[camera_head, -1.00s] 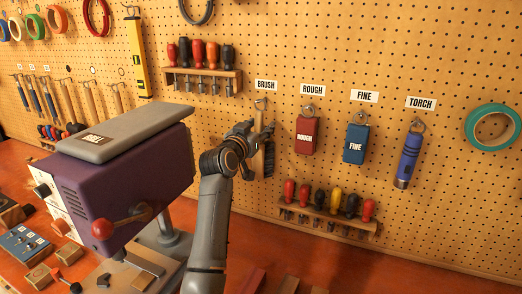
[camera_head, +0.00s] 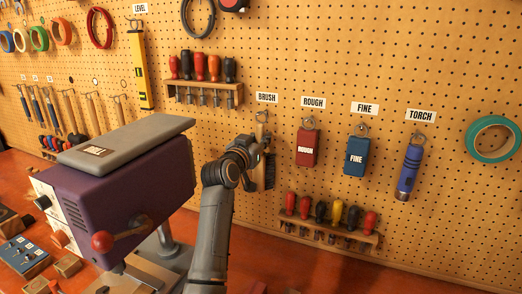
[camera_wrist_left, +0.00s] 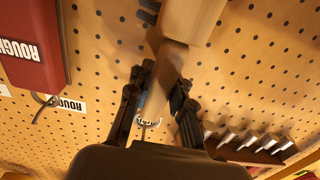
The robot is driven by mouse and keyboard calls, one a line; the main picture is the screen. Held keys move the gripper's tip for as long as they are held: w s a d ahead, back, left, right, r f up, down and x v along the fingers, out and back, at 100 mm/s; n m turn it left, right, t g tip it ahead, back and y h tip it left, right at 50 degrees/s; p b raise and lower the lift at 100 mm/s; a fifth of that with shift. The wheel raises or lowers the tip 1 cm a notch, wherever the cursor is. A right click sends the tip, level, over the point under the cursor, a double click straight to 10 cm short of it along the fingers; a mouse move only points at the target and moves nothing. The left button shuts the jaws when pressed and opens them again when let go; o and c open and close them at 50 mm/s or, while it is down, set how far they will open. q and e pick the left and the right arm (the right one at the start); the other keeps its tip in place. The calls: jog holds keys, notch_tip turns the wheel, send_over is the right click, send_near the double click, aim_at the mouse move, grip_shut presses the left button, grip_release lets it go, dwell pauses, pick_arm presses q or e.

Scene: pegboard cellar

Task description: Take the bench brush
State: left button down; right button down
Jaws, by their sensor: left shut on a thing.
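The bench brush (camera_head: 269,174) hangs upright on the pegboard under the "BRUSH" label (camera_head: 267,98), with its wooden handle up and dark bristles low. My left gripper (camera_head: 258,148) is at the handle, and the arm partly hides the brush. In the left wrist view, the wooden brush (camera_wrist_left: 190,20) runs down from the top between the fingers of my left gripper (camera_wrist_left: 158,90), which are shut on its handle. A metal hook (camera_wrist_left: 148,122) shows at the handle's end; whether the brush still hangs on it I cannot tell. My right gripper is not in view.
The red rough block (camera_head: 306,148), blue fine block (camera_head: 356,157) and torch (camera_head: 409,168) hang to the right. A screwdriver rack (camera_head: 328,228) is below them, another (camera_head: 203,92) above left. A purple drill press (camera_head: 125,185) stands close left of my arm.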

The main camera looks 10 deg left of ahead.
pick_arm(q)
jog(key=shift+r+b, duration=0.45)
jog(key=shift+r, duration=0.2)
jog(key=s+a+b, duration=0.1)
jog(key=s+b, duration=0.1)
jog(key=s, duration=0.7)
jog(key=s+a+b, duration=0.2)
jog(key=s, duration=0.6)
jog(key=shift+s+a+b, duration=0.25)
jog(key=shift+s+b, duration=0.1)
jog(key=shift+s, duration=0.05)
jog(key=shift+r, duration=0.1)
jog(key=c, duration=1.9)
grip_release()
grip_shut()
